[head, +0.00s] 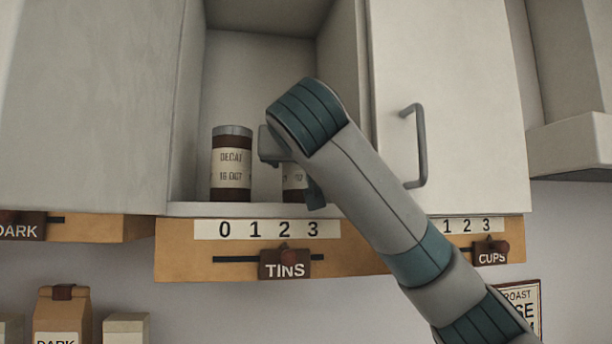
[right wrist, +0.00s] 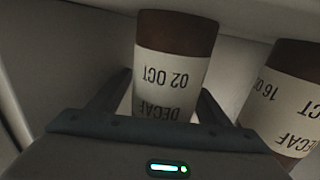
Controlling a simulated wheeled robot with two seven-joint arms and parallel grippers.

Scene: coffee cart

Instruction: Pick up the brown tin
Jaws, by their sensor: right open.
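Two brown tins with cream labels stand upright in the open cupboard. The left tin (head: 231,168) reads DECAF 16 OCT and has a grey lid. The other brown tin (head: 293,178) is mostly hidden behind my right gripper (head: 291,170) in the head view. In the right wrist view this tin (right wrist: 172,75) appears upside down, reads DECAF 02 OCT, and sits between the spread fingers of my right gripper (right wrist: 158,105). The gripper is open. The 16 OCT tin (right wrist: 289,100) stands just outside the fingers at the right of that view. My left gripper is not in view.
The cupboard shelf (head: 205,209) has side walls close to my arm. A cupboard door (head: 450,110) with a grey handle (head: 420,145) is at the right. A TINS slider (head: 285,264) sits on the wooden rail below. Bags stand lower left.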

